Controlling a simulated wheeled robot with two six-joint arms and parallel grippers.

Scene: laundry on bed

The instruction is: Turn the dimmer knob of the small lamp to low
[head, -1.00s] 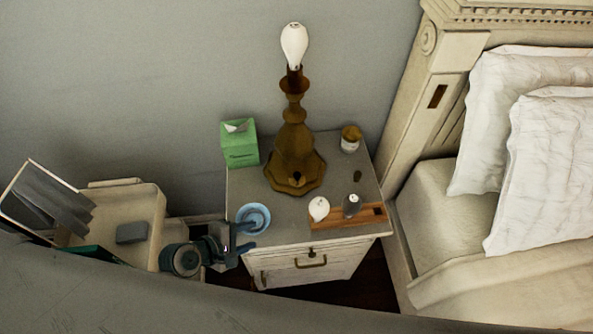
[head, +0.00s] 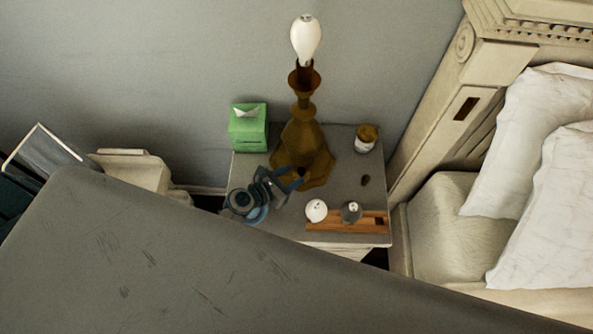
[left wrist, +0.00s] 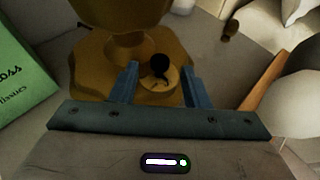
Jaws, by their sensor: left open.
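The lamp (head: 305,145) has a brown, brass-like base and a bare white bulb, and stands upright on the nightstand (head: 335,143). In the left wrist view, a small black knob (left wrist: 160,63) sits on a round boss at the front of the lamp's foot (left wrist: 90,78). My left gripper (head: 297,181) is at the front of the lamp foot. Its blue fingers (left wrist: 160,72) are open, one on each side of the knob and boss. I cannot tell whether they touch. My right gripper is not in view.
A green tissue box (head: 248,130) stands left of the lamp. A wooden tray (head: 335,226) with a white and a grey item lies at front right. A small jar (head: 366,138) stands at the back right, near the bed.

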